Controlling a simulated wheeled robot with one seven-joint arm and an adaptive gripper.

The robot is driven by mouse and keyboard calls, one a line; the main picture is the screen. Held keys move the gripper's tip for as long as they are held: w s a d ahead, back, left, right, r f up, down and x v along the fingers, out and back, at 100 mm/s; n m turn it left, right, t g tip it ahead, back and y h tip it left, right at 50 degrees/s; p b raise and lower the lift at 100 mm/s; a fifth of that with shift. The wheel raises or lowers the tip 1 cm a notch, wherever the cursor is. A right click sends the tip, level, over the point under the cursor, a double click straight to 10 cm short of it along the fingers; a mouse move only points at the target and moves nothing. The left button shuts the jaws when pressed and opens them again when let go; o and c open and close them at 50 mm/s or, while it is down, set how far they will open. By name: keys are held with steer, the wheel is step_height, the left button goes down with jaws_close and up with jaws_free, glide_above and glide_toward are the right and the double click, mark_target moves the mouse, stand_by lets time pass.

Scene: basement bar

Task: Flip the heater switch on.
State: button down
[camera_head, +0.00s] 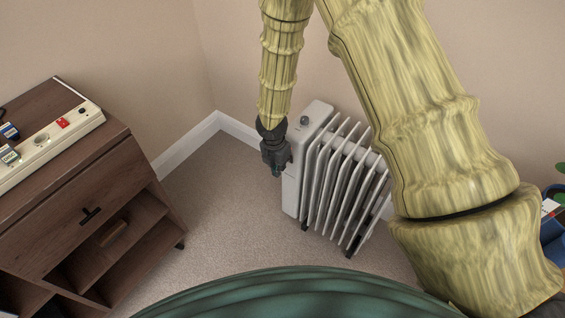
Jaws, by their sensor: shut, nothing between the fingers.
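A white oil-filled radiator heater (343,180) with upright fins stands on the carpet near the room's corner. A dark round knob (304,121) shows on top of its left end panel. My gripper (276,171) hangs from my arm, pointing down, just in front of the left edge of that end panel. It is shut and empty. Whether it touches the panel cannot be told. The heater switch itself is not clearly visible; my gripper covers part of the end panel.
A dark wooden cabinet (85,180) with open shelves stands at the left. A white power strip (62,130) with a red switch and plugs lies on it. Bare carpet (222,195) lies between cabinet and heater. A blue object (553,230) is at the right edge.

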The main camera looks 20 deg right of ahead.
steer(key=s+a+r+p, duration=0.1)
steer(key=s+a+r, duration=0.1)
steer(key=r, duration=0.7)
steer(key=shift+s+a+p, duration=0.35)
steer(key=shift+a, duration=0.35)
steer(key=shift+r, duration=0.1)
steer(key=s+d+f+m+g+y, duration=0.1)
steer(key=s+f+m+y, duration=0.1)
steer(key=s+f+m, duration=0.85)
steer(key=s+d+f+m+y, duration=0.1)
steer(key=s+d+f+m, duration=0.1)
steer(key=s+f+m, duration=0.8)
steer(key=s+d+r+m+h+p, duration=0.1)
steer(key=s+d+m, duration=0.2)
steer(key=s, duration=0.3)
steer(key=s+d+r+m+h, duration=0.1)
steer(key=s+d+r+m, duration=0.15)
steer(key=s, duration=0.35)
step_height(320, 180, up, 12)
steer(key=p, duration=1.3)
steer(key=shift+s+d, duration=0.15)
